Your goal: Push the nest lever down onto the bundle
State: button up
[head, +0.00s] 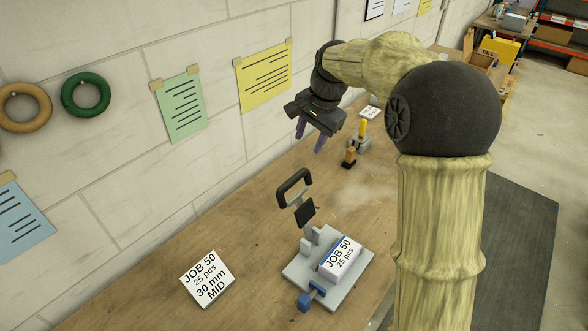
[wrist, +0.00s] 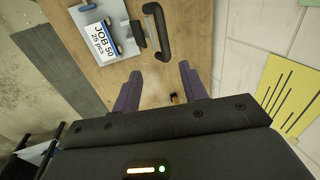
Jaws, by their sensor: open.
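The nest is a grey plate (head: 296,270) on the wooden table. The bundle (head: 341,258) sits on it, white with a JOB 50, 25 pcs label; it also shows in the wrist view (wrist: 99,38). The nest lever has a black looped handle (head: 293,180) and a dark square pad (head: 305,213). It stands raised, its pad apart from the bundle; in the wrist view the handle (wrist: 161,32) lies beyond my fingertips. My gripper (head: 310,140) is open and empty, above the table and farther back than the lever. Its purple fingers (wrist: 159,74) are apart and do not touch the lever.
A blue knob (head: 312,296) is at the plate's front edge. A JOB 50, 30 mm MID card (head: 208,279) lies to the left. A small orange-brown object (head: 349,157) and a yellow-topped device (head: 362,131) stand behind. The wall runs along the table's left side.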

aim_at(293, 179)
jog(key=shift+w+a+r, duration=0.1)
jog(key=shift+a+r, duration=0.1)
jog(key=shift+r, duration=0.1)
jog(key=p+x, duration=0.5)
jog(key=x, duration=1.2)
jog(key=shift+w+f, duration=0.1)
jog(key=shift+f, duration=0.15)
grip_shut()
